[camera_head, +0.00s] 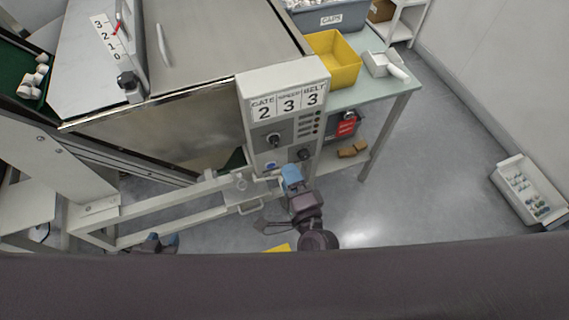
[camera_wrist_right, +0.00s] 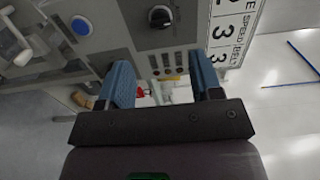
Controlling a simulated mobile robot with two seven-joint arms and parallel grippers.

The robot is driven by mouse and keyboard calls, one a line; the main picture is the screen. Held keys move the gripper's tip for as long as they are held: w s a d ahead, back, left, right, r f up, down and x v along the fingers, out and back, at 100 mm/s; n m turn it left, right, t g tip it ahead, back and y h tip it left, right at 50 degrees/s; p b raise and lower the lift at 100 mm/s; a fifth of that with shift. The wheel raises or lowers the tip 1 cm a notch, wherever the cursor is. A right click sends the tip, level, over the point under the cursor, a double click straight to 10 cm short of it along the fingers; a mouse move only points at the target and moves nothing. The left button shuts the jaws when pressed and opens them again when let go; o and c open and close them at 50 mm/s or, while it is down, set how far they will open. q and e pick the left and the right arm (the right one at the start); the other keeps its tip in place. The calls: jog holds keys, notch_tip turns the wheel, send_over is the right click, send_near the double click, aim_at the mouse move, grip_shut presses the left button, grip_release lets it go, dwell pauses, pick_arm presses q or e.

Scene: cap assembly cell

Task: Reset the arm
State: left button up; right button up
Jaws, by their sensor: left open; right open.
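My right gripper (camera_head: 291,177) is at the lower edge of the control panel (camera_head: 285,78), seen from above, with its blue fingers toward the panel. In the right wrist view its two blue fingers (camera_wrist_right: 162,78) stand apart with nothing between them. The panel's black knob (camera_wrist_right: 160,17) and blue button (camera_wrist_right: 81,25) show beyond the fingers. I cannot tell whether the fingers touch the panel.
The panel reads gate 2, speed 3, belt 3. A pale frame rail (camera_head: 150,214) runs below the machine. A yellow bin (camera_head: 334,60) and grey caps bin (camera_head: 332,18) stand on the side table (camera_head: 378,92). A white tray (camera_head: 530,190) lies right; floor between is clear.

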jog(key=shift+s+d, duration=0.15)
jog(key=shift+s, duration=0.3)
jog(key=s+d+f+n+g+h, duration=0.2)
jog(key=d+n, duration=0.3)
jog(key=d, duration=0.3)
jog(key=s+d+f+n+g+h, duration=0.2)
jog(key=s+d+n, duration=0.3)
jog(key=d, duration=0.3)
jog(key=s+d+f+n+g+h, duration=0.1)
jog(key=s+d+f+n+g, duration=0.1)
jog(key=d+n, duration=0.3)
jog(key=s+d, duration=0.1)
jog(key=d, duration=0.2)
jog(key=shift+s+d+f+h, duration=0.15)
jog(key=shift+d+f+h, duration=0.05)
jog(key=shift+d+h, duration=0.2)
